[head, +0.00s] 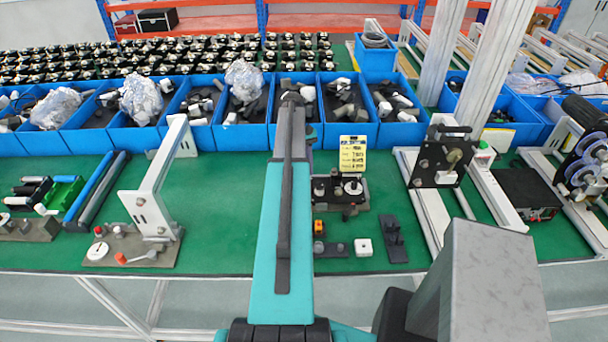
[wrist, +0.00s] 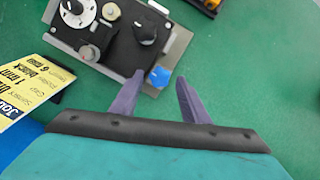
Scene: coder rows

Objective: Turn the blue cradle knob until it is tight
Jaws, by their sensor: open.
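In the wrist view the blue cradle knob (wrist: 158,77) is a small blue block at the corner of a black fixture (wrist: 118,45) on a grey plate. My gripper (wrist: 160,77) has two purple fingers, spread apart. In the picture the blue knob lies between the fingertips, nearer the left one. I cannot tell how far above it the tips are, and no grip shows. The fixture also shows in the head view (head: 324,188), beside my arm, which hides part of it. The blue knob cannot be made out there.
The fixture carries a white dial (wrist: 75,12) and a black knob (wrist: 145,28). A yellow job card (head: 352,154) stands behind it. In front lie a white block (head: 363,247) and a dark bracket (head: 393,240). Blue bins (head: 350,137) line the back. Green mat right of the fingers is clear.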

